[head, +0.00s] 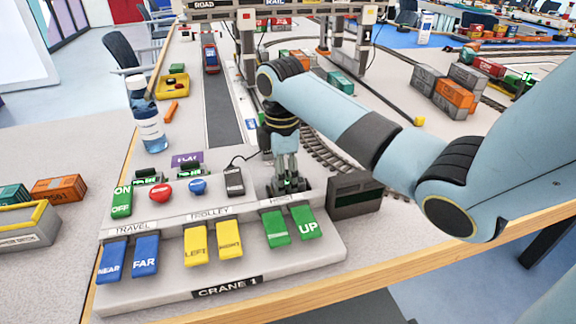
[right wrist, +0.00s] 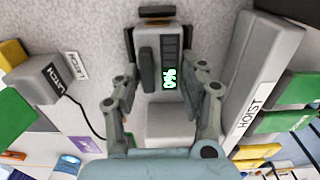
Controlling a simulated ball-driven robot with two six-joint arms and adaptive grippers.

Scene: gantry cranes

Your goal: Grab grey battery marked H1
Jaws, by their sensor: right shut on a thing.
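My right gripper (head: 285,185) points down at the back of the crane control panel, behind the hoist label. It is shut on a grey battery, mostly hidden by the fingers in the head view. In the right wrist view the grey battery (right wrist: 152,65) lies between the two fingers (right wrist: 158,45), with a dark ribbed strip and a lit green display (right wrist: 168,79). I cannot see an H1 mark on it. I cannot tell whether it is still seated on the panel. My left gripper is not in view.
The panel (head: 220,265) carries blue, yellow and green keys, a red button (head: 160,192) and a grey latch box (head: 234,180) with a cable. A dark grey box (head: 355,194) stands right of the gripper. A bottle (head: 147,120) stands at left; rail track runs behind.

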